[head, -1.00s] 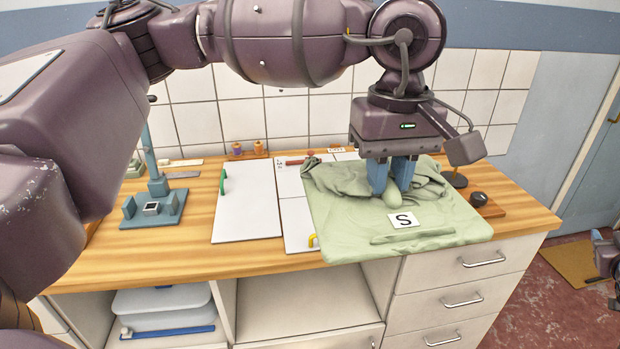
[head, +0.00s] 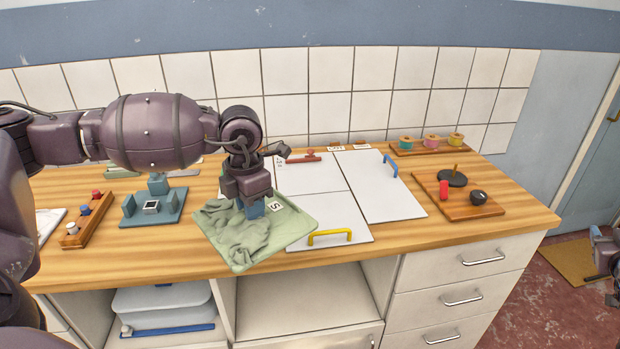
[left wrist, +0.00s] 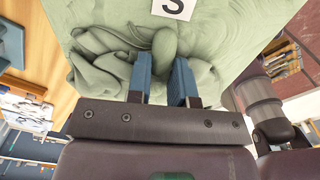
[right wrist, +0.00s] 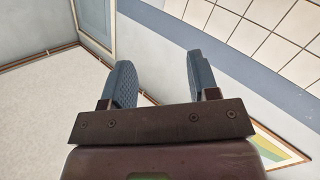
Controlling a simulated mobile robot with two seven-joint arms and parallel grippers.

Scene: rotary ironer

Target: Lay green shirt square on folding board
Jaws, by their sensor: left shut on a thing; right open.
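The green shirt (head: 240,238) lies over the left side of the white folding board (head: 385,195), covering its left panel and reaching the lower middle panel. Its left part is bunched and wrinkled; its right part is flatter, turned at an angle, with a white "S" label (head: 276,206). My left gripper (head: 251,208) is shut on a fold of the shirt beside the label. In the left wrist view the shirt cloth (left wrist: 215,45) bulges between the blue fingers (left wrist: 164,75). My right gripper (right wrist: 158,68) is open and empty, facing walls away from the counter.
The board's yellow handle (head: 330,237) and blue handle (head: 391,166) are uncovered. A wooden tray (head: 470,210) with dark pieces and a spool rack (head: 430,148) stand to the right. A blue-grey stand (head: 152,207) and a rack of knobs (head: 87,220) are to the left.

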